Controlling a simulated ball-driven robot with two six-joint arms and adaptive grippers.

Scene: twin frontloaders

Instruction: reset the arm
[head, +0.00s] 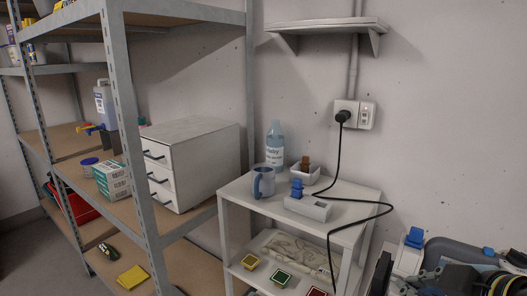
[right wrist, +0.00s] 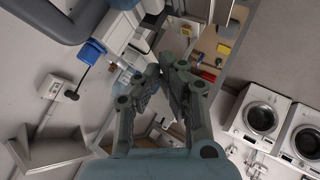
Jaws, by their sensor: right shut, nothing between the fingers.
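My right gripper (right wrist: 161,72) shows in the middle of the right wrist view, its two dark grey fingers closed towards each other with nothing held between them. Parts of my right arm also show at the lower right of the head view, grey with blue joint caps, to the right of the white trolley (head: 233,192). There the arm is apart from the wall and cut off by the picture edge. My left gripper is not in the head view.
A metal shelf rack (head: 127,120) with a white drawer unit (head: 205,160) stands at left. The trolley carries a mug (head: 264,183), a bottle (head: 275,143) and a corded device (head: 308,207). A wall shelf (head: 330,26) is above. Two washing machines (right wrist: 262,116) show in the wrist view.

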